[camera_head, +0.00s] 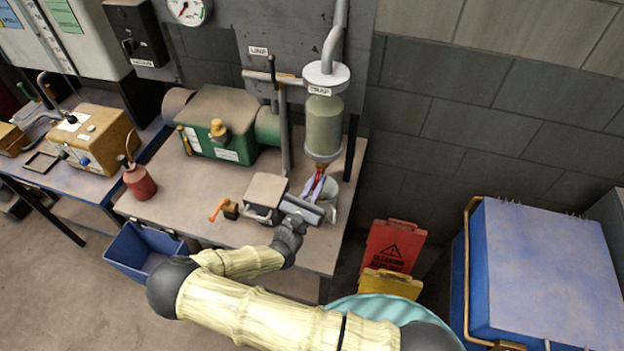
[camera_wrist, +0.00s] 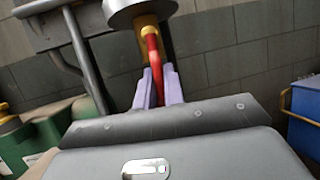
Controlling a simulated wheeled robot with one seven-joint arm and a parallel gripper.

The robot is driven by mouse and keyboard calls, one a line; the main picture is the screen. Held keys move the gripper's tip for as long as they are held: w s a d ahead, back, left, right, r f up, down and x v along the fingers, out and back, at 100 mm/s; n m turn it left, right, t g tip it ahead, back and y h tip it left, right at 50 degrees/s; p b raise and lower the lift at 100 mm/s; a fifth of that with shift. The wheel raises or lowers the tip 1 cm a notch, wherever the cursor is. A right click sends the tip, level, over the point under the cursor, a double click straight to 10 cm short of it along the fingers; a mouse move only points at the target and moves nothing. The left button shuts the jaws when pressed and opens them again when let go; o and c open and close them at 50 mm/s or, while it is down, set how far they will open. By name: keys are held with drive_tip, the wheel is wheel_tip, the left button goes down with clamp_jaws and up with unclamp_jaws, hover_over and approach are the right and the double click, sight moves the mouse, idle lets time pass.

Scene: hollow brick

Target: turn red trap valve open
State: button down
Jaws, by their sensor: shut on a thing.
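The trap (camera_head: 323,125) is an upright greenish cylinder with a grey cap, labelled TRAP, fixed in front of the wall panel. Its grey lower end (camera_wrist: 140,10) shows at the top of the wrist view, with a brass fitting (camera_wrist: 147,30) below it. The red valve handle (camera_wrist: 152,60) hangs down from the brass fitting. My gripper (camera_wrist: 158,88) has its two pale purple fingers on either side of the red handle, shut on it. In the head view my gripper (camera_head: 314,188) is just below the trap; the fingers partly hide the handle there.
A grey bucket (camera_head: 340,192) stands below the trap. A small box (camera_head: 266,193) and an orange-handled valve (camera_head: 219,208) lie left of my gripper on the bench. A green pump (camera_head: 222,118) stands behind. A blue chest (camera_head: 540,265) and a red warning sign (camera_head: 393,245) are at right.

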drive_tip(key=shift+d+r+n+t+y, duration=0.15)
drive_tip(key=shift+d+n+t+y, duration=0.15)
drive_tip(key=shift+n, duration=0.3)
drive_tip(key=c, duration=1.5)
unclamp_jaws()
drive_tip(key=shift+w, duration=0.15)
drive_tip(key=shift+a, duration=0.1)
drive_tip(key=b+v, duration=0.5)
drive_tip(key=v, duration=1.2)
drive_tip(key=shift+s+f, duration=0.2)
drive_tip(key=shift+s, duration=0.1)
